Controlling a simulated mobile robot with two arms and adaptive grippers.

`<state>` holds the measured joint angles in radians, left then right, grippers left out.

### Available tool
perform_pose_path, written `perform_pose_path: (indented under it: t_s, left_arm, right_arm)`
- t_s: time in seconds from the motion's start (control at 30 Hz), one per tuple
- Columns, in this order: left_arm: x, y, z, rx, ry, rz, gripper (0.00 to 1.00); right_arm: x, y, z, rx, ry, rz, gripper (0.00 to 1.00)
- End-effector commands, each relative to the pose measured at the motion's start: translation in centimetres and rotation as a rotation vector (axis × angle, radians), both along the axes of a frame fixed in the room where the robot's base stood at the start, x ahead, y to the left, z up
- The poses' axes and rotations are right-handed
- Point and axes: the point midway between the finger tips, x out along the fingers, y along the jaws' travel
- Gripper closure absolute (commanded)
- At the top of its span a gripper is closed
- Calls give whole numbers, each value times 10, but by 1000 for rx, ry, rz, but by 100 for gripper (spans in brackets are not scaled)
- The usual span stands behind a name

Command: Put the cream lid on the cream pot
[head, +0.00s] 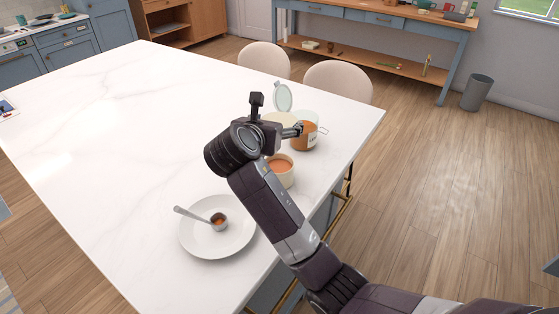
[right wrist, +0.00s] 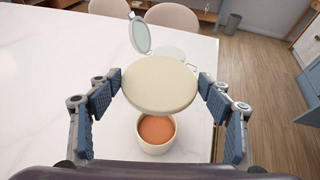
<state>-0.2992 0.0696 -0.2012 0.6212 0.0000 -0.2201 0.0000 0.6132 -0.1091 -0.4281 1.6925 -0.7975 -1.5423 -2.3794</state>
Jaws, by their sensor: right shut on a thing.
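The cream lid (right wrist: 160,84) is a flat round disc, held between the two fingers of my right gripper (right wrist: 160,90). In the head view, part of the lid (head: 279,117) shows behind my right wrist. The cream pot (right wrist: 156,133) is open, with orange contents, and stands on the table below the lid. In the wrist view the lid appears just beyond the pot and hides part of its far rim. The pot (head: 286,180) also shows in the head view, partly behind my right arm. My left gripper is in neither view.
A glass jar (head: 303,140) with orange contents and its clear lid (head: 283,96) raised stands close behind the pot. A white plate (head: 205,243) holds a ladle (head: 195,217). The white table (head: 120,130) is clear on the left. Two chairs stand at its far edge.

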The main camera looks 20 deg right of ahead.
Motion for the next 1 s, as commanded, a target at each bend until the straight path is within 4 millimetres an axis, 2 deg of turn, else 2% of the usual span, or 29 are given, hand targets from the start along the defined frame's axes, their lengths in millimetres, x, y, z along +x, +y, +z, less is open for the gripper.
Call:
perform_pose_path:
  t_s: [0.1,0.3,0.53,0.8,1.0]
  left_arm:
    - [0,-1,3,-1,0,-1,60]
    - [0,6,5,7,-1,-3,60]
    - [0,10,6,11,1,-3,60]
    - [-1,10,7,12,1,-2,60]
    - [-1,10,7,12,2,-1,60]
  right_arm:
    - [-1,-1,-34,-4,5,-1,56]
    - [0,0,-72,-3,1,1,56]
    - [0,0,-89,-2,-1,1,56]
    - [0,0,-125,-1,-1,1,56]
    - [0,0,-125,-1,-3,1,56]
